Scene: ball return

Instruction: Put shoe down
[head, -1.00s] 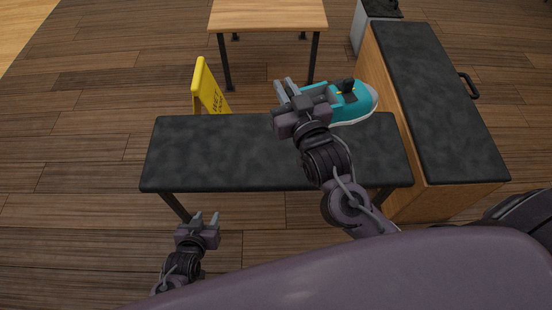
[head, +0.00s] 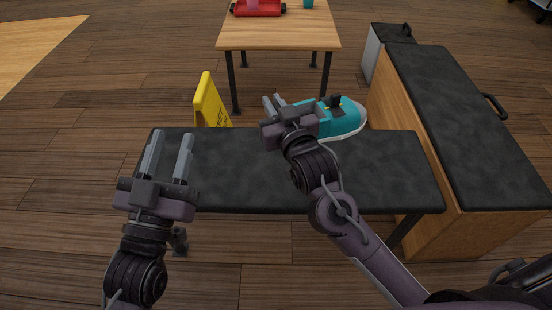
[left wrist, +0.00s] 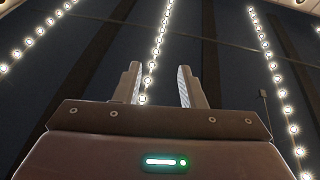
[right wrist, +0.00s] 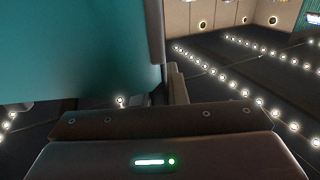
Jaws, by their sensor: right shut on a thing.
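A teal shoe (head: 343,119) with a white sole and a dark tongue shows in the head view, over the far edge of the black bench (head: 290,175). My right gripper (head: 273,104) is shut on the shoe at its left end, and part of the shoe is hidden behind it. Whether the sole touches the bench, I cannot tell. In the right wrist view the teal shoe (right wrist: 75,50) fills the upper left, close to the camera. My left gripper (head: 169,157) is open and empty in front of the bench's left part; its spread fingers also show in the left wrist view (left wrist: 158,85).
A yellow wet-floor sign (head: 210,103) stands behind the bench. A wooden table (head: 280,32) with a red object (head: 258,8) is further back. A long wooden cabinet with a black top (head: 465,120) stands at the right. The bench's middle looks clear.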

